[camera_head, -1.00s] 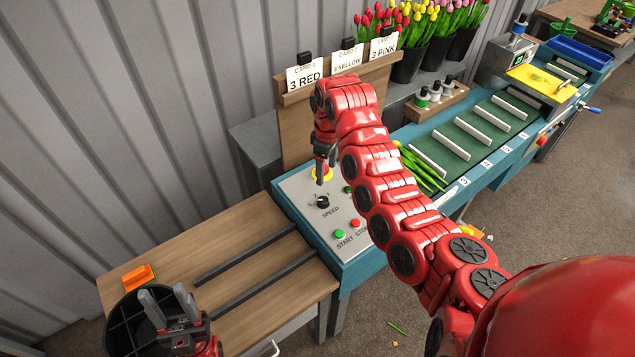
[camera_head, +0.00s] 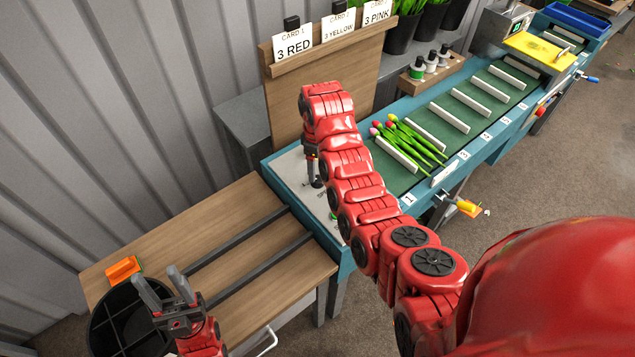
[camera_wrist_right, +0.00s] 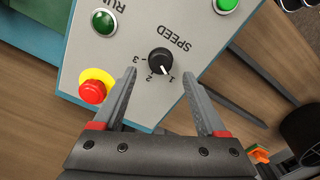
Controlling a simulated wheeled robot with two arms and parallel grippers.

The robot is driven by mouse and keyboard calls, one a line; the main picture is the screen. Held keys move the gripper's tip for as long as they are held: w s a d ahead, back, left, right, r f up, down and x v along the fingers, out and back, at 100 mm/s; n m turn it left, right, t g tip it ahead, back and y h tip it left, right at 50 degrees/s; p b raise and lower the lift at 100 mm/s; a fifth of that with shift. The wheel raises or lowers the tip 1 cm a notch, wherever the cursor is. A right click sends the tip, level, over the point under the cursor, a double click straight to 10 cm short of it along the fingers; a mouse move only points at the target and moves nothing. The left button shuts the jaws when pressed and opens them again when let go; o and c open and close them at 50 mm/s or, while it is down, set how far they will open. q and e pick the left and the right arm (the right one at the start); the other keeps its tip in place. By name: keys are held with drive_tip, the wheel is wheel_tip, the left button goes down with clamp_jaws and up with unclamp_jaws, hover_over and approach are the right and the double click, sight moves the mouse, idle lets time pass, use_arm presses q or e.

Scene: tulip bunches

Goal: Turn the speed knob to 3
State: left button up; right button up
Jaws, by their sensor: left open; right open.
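The black speed knob (camera_wrist_right: 161,62) sits on the grey control panel (camera_wrist_right: 205,50), with marks 1, 2 and 3 around its lower side. Its white pointer line faces the mark 1 in the right wrist view. My right gripper (camera_wrist_right: 159,76) is open over the panel, its two fingers on either side of the knob and apart from it. In the head view my right gripper (camera_head: 314,184) points down at the panel and hides the knob. My left gripper (camera_head: 155,275) is open and empty over the black bin at the lower left.
A red emergency button (camera_wrist_right: 92,91) on yellow, a green RUN lamp (camera_wrist_right: 104,22) and a green button (camera_wrist_right: 226,4) are close to the knob. A wooden board with cards (camera_head: 292,45) stands behind the panel. Tulips (camera_head: 412,140) lie on the conveyor.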

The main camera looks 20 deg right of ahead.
sight(317, 179)
drive_tip(key=shift+f+p, duration=0.7)
drive_tip(key=shift+f, duration=1.6)
clamp_jaws()
